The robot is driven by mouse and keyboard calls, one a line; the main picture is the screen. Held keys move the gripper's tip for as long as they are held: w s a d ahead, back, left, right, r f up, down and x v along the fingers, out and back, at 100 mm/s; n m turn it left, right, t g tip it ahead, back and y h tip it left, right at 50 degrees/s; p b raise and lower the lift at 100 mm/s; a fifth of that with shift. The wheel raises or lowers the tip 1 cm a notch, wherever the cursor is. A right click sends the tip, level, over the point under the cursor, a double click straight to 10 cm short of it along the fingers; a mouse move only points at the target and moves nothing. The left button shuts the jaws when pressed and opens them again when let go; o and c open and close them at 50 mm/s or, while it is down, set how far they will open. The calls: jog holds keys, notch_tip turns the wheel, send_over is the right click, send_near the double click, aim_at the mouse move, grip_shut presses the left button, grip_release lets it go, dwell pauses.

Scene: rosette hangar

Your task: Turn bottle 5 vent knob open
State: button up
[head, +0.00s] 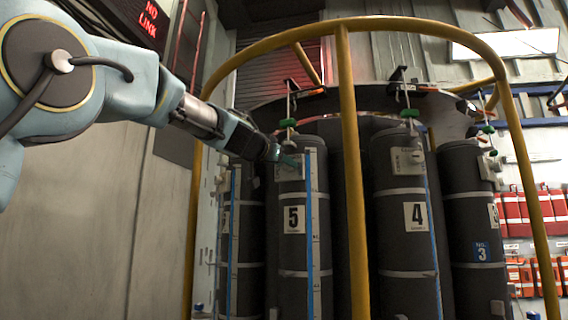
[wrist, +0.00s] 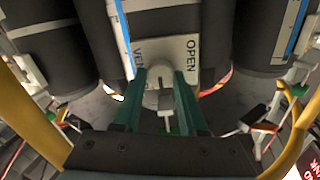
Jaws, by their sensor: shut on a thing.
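Bottle 5 (head: 292,255) is a dark grey upright cylinder with a white "5" label, left of centre in the head view. A pale plate (wrist: 191,47) near its top carries the words OPEN and VENT. The pale vent knob (wrist: 159,97) stands out from this plate, between my green fingers. My gripper (wrist: 162,84) is shut on the knob, one finger on each side. In the head view my gripper (head: 287,160) reaches bottle 5's upper front from the left and hides the knob. I cannot tell which word the knob points to.
A yellow tubular cage (head: 346,180) stands in front of the bottles, and my arm passes by its left side. Bottle 4 (head: 400,250) stands to the right, with bottle 3 (head: 476,235) beyond it. Red containers (head: 535,210) fill shelves at the far right.

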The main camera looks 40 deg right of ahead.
grip_shut()
jog(key=shift+n+p, duration=0.4)
jog(key=shift+n, duration=8)
jog(key=shift+f, duration=0.1)
jog(key=o, duration=0.9)
grip_release()
